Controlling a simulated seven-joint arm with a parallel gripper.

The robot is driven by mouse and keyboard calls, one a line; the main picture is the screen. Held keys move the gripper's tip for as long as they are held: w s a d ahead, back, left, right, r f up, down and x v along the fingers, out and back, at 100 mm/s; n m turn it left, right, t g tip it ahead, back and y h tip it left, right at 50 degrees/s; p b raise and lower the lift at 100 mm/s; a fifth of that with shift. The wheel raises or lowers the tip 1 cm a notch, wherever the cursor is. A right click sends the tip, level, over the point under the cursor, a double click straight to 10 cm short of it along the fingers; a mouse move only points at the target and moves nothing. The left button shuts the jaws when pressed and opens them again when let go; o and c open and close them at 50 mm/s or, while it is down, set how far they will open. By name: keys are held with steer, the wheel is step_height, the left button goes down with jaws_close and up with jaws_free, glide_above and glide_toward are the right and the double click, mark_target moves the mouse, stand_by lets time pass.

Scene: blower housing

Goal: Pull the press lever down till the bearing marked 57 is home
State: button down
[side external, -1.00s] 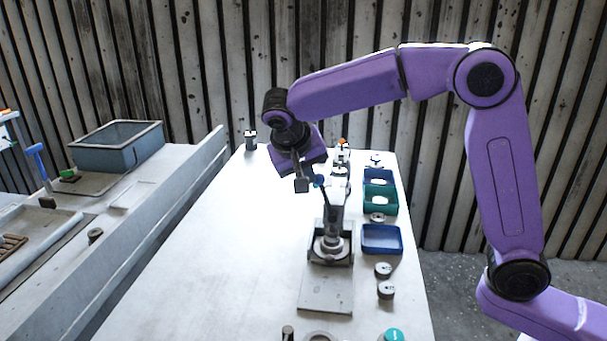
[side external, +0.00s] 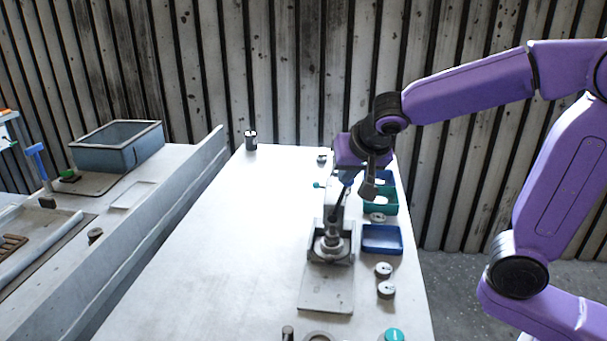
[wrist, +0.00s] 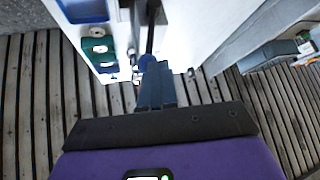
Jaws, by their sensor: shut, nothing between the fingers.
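The bench press (side external: 333,222) stands on a grey base plate on the white table, in the middle of the side view. Its dark lever (side external: 339,208) leans up to the right toward my gripper (side external: 347,184). A round metal part (side external: 331,247) sits low in the press. No mark 57 can be read, and the bearing's seating cannot be told.
A blue tray (side external: 382,240) and a green tray (side external: 380,203) stand right of the press. Two round parts (side external: 384,270) lie in front of the blue tray. A small teal knob (side external: 317,185) shows left of the press top. The table's left side is mostly clear.

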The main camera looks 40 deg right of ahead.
steer(key=s+d+f, duration=0.4)
steer(key=s+d, duration=0.1)
steer(key=shift+s+d+f, duration=0.3)
steer(key=shift+s+f, duration=0.05)
steer(key=shift+f, duration=0.05)
stand_by(0.3)
steer(key=shift+a+f, duration=0.1)
stand_by(0.4)
